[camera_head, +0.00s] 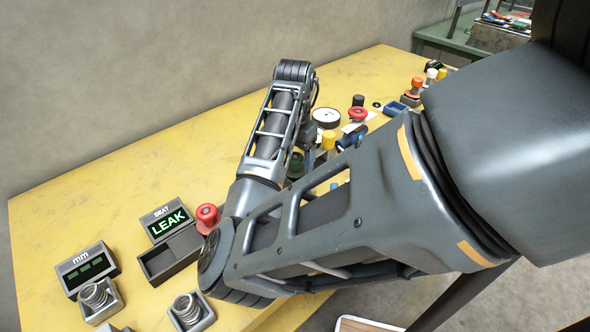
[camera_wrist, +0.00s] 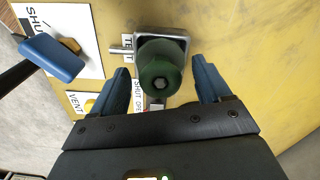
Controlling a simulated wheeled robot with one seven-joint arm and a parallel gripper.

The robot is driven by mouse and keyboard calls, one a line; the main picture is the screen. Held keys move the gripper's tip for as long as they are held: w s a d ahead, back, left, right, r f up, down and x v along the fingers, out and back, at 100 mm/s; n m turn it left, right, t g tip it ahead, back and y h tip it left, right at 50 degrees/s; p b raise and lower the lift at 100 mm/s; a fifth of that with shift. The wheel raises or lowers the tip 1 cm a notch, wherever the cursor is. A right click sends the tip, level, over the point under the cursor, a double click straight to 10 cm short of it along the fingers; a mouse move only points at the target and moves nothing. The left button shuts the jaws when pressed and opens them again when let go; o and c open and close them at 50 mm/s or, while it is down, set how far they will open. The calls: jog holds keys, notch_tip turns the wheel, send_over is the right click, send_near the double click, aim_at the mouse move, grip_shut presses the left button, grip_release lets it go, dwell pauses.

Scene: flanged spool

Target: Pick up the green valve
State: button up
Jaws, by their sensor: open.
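The green valve (camera_wrist: 158,72) shows in the wrist view as a round dark green knob with a small metal stem end in its middle. It sits on a square grey metal base with a rod out to the left. My gripper (camera_wrist: 162,80) is open, with one blue finger to the left of the knob and one to the right. A gap shows on each side of the knob, and nothing is held. In the head view a dark green part (camera_head: 296,165), seemingly the valve, is partly hidden by my arm.
In the wrist view a blue lever (camera_wrist: 50,57) stands at upper left, with a VENT label (camera_wrist: 75,104) below it. The table (camera_wrist: 245,60) is bare to the right. In the head view a red knob (camera_head: 207,213), a LEAK display (camera_head: 169,222) and a white gauge (camera_head: 326,117) stand near my arm.

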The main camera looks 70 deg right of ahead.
jog(key=shift+f, duration=0.3)
jog(key=shift+c, duration=0.2)
jog(key=c, duration=1.4)
jog(key=shift+r, duration=0.15)
